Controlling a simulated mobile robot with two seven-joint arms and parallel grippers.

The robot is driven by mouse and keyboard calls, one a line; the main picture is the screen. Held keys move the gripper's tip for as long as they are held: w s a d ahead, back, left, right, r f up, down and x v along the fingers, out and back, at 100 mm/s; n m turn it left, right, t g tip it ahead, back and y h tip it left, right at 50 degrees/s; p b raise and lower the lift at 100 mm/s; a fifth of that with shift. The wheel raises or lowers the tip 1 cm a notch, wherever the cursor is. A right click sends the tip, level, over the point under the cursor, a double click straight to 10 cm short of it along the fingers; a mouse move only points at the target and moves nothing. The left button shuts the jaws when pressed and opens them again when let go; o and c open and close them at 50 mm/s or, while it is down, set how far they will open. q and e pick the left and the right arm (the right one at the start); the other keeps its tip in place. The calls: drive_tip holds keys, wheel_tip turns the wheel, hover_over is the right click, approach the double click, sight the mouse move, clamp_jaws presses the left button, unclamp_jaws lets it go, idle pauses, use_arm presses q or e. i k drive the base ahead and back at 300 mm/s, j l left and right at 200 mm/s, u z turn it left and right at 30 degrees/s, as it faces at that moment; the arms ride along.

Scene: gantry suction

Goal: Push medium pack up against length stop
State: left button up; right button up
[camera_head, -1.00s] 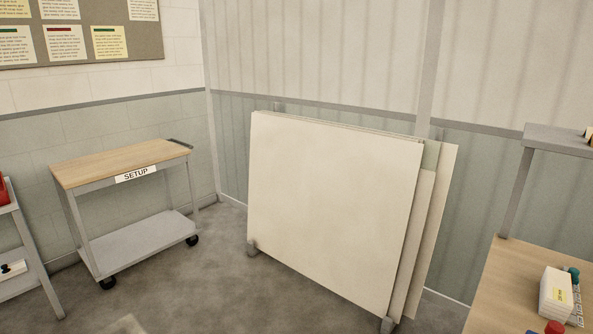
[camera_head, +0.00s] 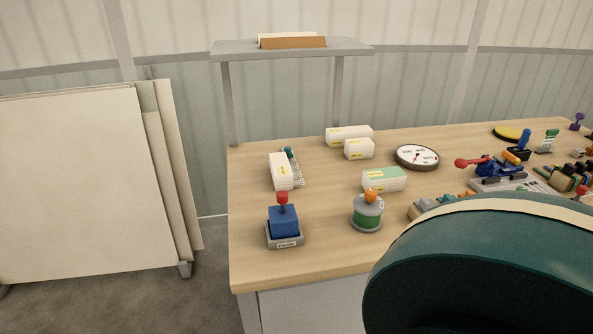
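Several small white packs with yellow labels lie on the wooden workbench (camera_head: 330,250). One pack (camera_head: 281,171) stands at the left beside a small teal-capped item. A long pack (camera_head: 349,135) lies at the back, with a shorter pack (camera_head: 359,149) just in front of it. A green-topped pack (camera_head: 384,179) lies nearer the middle. I cannot tell which is the medium pack. I cannot make out a length stop for certain. Neither of my grippers is in view.
A blue block with a red knob (camera_head: 284,222) and a green round item with an orange knob (camera_head: 367,212) stand near the front. A dial (camera_head: 416,157) and a red-handled device (camera_head: 497,168) sit further right. A large dark teal rounded shape (camera_head: 480,280) hides the lower right.

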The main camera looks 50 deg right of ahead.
sight(282, 172)
drive_tip(key=z, duration=1.4)
